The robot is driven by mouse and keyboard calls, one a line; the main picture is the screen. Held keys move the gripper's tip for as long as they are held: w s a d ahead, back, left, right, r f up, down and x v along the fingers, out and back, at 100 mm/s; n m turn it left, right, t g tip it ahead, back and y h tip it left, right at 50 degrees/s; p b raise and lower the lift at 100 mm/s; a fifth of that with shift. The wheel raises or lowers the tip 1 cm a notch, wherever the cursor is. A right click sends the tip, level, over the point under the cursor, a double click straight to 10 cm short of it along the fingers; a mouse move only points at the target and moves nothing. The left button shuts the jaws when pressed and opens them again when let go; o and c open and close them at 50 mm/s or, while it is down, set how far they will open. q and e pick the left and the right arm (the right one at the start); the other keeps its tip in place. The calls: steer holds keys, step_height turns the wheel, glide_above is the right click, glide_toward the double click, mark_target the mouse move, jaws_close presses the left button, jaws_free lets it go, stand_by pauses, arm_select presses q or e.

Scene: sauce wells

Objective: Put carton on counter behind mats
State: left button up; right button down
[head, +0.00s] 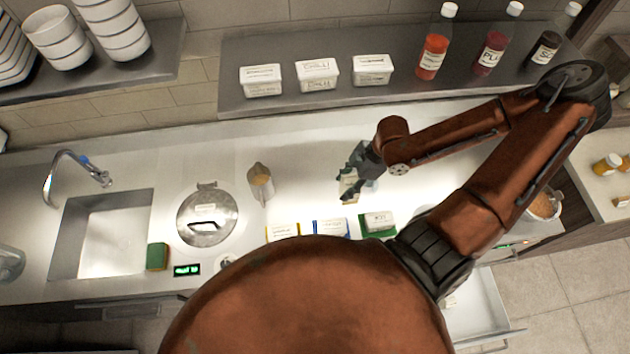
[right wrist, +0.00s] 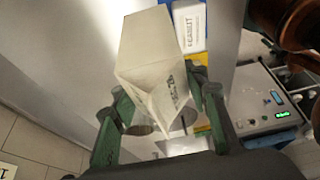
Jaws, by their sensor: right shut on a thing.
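My right gripper (head: 350,186) is shut on a pale carton (head: 348,190), over the counter (head: 300,165) behind the mats. In the right wrist view the carton (right wrist: 150,55) sits between the two green fingers of the gripper (right wrist: 158,118), with small print on one side. I cannot tell whether its base touches the counter. The yellow mat (head: 271,237), blue mat (head: 316,234) and green mat (head: 366,229) lie in a row at the front, each under a white tub. The left gripper is not in view.
The sink (head: 105,230) is further left. A shelf (head: 400,90) behind holds three white tubs (head: 316,73) and sauce bottles (head: 435,45). The counter between shelf and mats is mostly clear.

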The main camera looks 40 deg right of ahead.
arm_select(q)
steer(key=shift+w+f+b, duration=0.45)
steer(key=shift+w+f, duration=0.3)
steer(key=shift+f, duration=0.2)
arm_select(e)
steer(key=w+a+f, duration=0.1)
steer(key=w+f, duration=0.3)
steer(key=w+a+f, duration=0.1)
steer(key=w+f, duration=0.3)
steer(key=w+a+f, duration=0.1)
steer(key=w+f, duration=0.3)
steer(key=shift+f, duration=0.15)
steer(key=shift+f, duration=0.1)
steer(key=c, duration=1.1)
jaws_free()
steer(key=shift+c, duration=0.2)
